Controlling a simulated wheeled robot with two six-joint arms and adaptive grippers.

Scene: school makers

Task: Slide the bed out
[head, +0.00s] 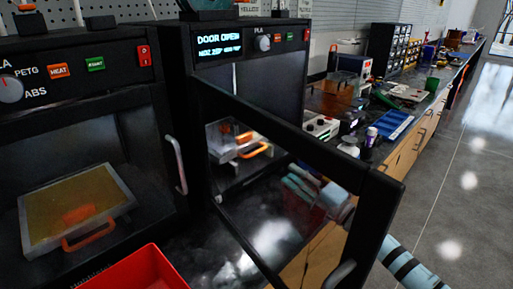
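The middle printer (180,70) is black, and its display reads "DOOR OPEN". Its framed clear door (290,120) stands swung out toward me. Inside, the bed (219,137) is a light plate with an orange handle (262,151) at its front. An orange part sits on it. My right gripper (296,186), with teal-grey fingers, is seen through the door pane, to the right of and below the bed handle and apart from it. Its fingers point up-left. The gap between them is unclear. My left gripper is not in view.
A second printer (75,35) at left holds a bed (30,225) with an orange handle. A red bin (130,272) stands at the front. The open door frame and its handle (340,275) stand close to my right arm. Blue tray (391,124) and tools crowd the bench behind.

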